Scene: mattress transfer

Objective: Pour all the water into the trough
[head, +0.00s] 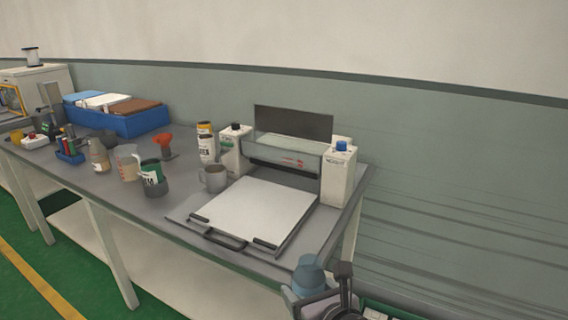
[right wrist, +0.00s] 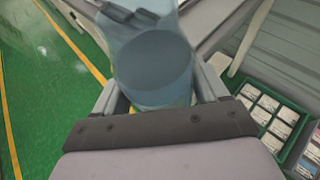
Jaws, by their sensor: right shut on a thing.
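My right gripper (head: 318,300) is at the bottom edge of the head view, in front of the table's right end. It is shut on a translucent blue container (head: 309,272). The container also shows between the fingers in the right wrist view (right wrist: 155,65); its water level is hard to make out. A long pale tray-like part, perhaps the trough (head: 290,148), lies on top of the machine between two white blocks, with a dark upright panel behind it. The container is apart from it, nearer to me. My left gripper is not in view.
The grey table (head: 120,198) carries a white flat plate (head: 250,212) with a black handle, a grey mug (head: 213,178), several jars and a blue bin (head: 125,122). A green crate of small packs (right wrist: 270,115) stands low on the right in the wrist view.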

